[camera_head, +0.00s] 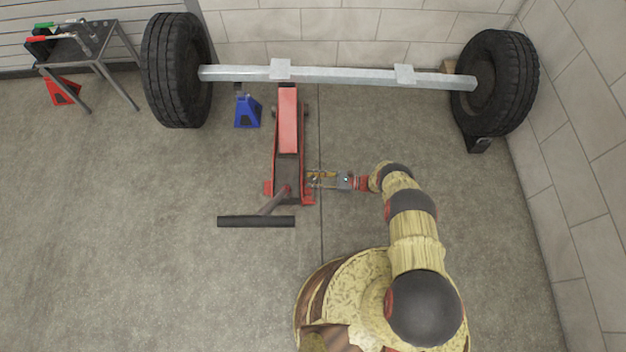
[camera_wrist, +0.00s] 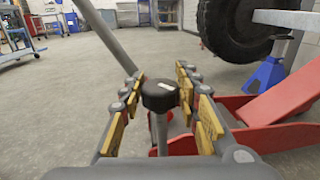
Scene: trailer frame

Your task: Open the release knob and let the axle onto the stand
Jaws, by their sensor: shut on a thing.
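The black release knob (camera_wrist: 160,95), with a white mark on top, stands on a grey stem in the wrist view. My gripper (camera_head: 313,179) has its yellow-padded fingers (camera_wrist: 160,76) on both sides of the knob and is shut on it. It sits at the right rear of the red floor jack (camera_head: 287,122). The jack's front end is under the grey axle (camera_head: 345,75). The blue stand (camera_head: 247,112) is on the floor beneath the axle, left of the jack; it also shows in the wrist view (camera_wrist: 263,76). I cannot tell whether the axle touches it.
A tyre (camera_head: 176,70) is at each axle end. A black chock (camera_head: 477,143) lies by the right tyre. The jack's handle (camera_head: 256,221) reaches back left. The left floor is clear.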

